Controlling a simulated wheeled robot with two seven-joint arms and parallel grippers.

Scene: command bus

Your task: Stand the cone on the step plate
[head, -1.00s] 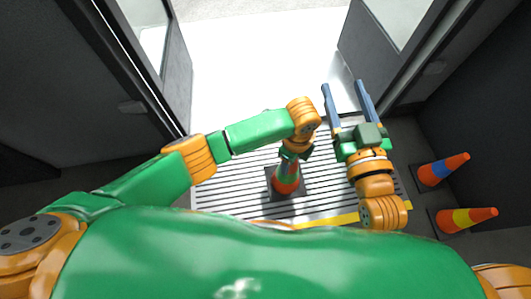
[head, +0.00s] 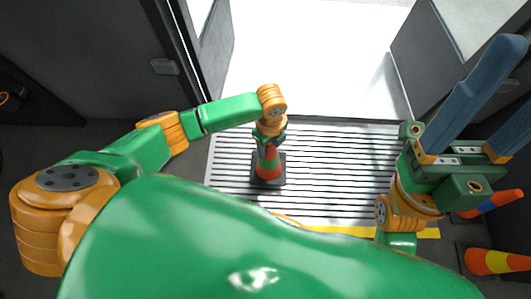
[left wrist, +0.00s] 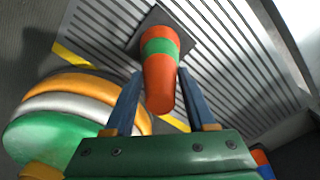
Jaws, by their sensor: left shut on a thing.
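The orange cone with a green band and a dark square base (head: 268,163) is upright over the left part of the ribbed step plate (head: 330,180). I cannot tell whether its base touches the plate. My left gripper (head: 269,140) is above it, shut on its upper end. In the left wrist view the cone (left wrist: 160,72) lies between the two blue fingers (left wrist: 158,100), with its base toward the plate (left wrist: 225,50). My right gripper (head: 498,95) is at the right, raised near the camera, its blue fingers apart and empty.
A cone with a blue band (head: 488,204) and one with a yellow band (head: 497,262) lie at the right, partly hidden or cut off. Open doors flank the bright doorway. A yellow strip (head: 340,231) edges the plate. The plate's middle is clear.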

